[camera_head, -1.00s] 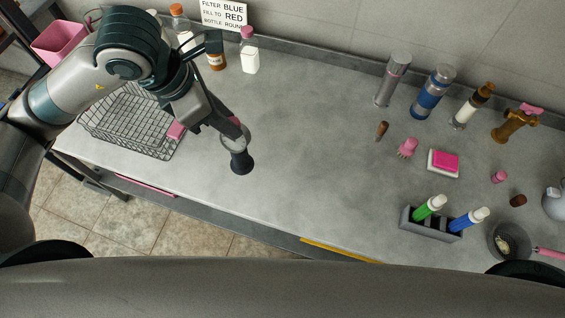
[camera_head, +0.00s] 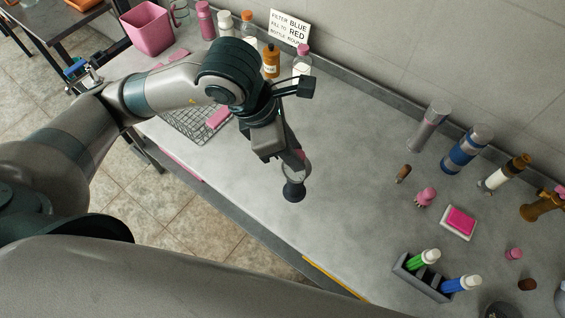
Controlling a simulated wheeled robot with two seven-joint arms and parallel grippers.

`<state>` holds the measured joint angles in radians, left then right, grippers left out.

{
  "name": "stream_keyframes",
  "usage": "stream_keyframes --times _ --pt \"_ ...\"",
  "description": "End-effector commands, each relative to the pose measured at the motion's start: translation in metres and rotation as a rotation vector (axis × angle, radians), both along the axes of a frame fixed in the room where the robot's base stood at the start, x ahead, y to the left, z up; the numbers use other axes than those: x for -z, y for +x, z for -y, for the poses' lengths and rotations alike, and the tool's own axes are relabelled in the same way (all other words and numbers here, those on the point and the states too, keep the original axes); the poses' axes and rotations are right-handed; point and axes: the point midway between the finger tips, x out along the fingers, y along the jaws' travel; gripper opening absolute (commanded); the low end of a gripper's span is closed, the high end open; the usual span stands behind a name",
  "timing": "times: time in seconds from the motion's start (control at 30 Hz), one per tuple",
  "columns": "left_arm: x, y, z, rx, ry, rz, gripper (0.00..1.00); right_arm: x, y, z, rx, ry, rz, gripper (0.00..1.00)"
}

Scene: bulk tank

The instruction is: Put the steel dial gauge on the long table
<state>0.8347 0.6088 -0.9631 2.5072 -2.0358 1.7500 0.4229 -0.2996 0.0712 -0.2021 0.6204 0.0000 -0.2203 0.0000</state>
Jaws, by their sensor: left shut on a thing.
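My left gripper (camera_head: 299,158) reaches down over the grey long table (camera_head: 345,170). It is shut on the steel dial gauge (camera_head: 296,174), which has a pale round body and a dark flared end (camera_head: 294,192) pointing down. The gripper hides part of the gauge's upper side. The dark end is over a clear part of the tabletop; I cannot tell whether it touches. My right gripper is out of view.
A wire basket (camera_head: 192,128) with a pink block (camera_head: 219,117) is left of the gauge. Bottles (camera_head: 271,62) line the back. A marker holder (camera_head: 420,277), a pink sponge dish (camera_head: 458,222) and several cylinders (camera_head: 468,149) stand right. The table's middle is clear.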

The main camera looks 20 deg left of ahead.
Motion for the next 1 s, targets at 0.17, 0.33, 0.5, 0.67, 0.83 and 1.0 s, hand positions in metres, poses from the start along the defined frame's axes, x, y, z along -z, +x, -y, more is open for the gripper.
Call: stream_keyframes --times 0.17,0.33,0.5,0.67,0.83,1.0 --pt "0.008 0.006 -0.003 -0.002 0.0 0.003 0.0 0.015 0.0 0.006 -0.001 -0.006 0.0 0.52" --pt "0.018 0.017 -0.01 -0.002 0.0 0.003 0.0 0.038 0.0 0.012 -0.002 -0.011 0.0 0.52" --pt "0.03 0.038 -0.024 -0.008 0.002 -0.002 0.0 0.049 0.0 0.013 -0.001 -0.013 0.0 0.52" --pt "0.048 0.064 -0.04 -0.008 0.001 -0.003 0.0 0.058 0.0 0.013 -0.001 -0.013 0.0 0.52" --pt "0.063 0.088 -0.054 -0.005 0.0 -0.001 0.0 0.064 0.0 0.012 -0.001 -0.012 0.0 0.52" --pt "0.069 0.099 -0.06 -0.001 -0.001 0.0 0.0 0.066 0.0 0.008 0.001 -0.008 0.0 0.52"
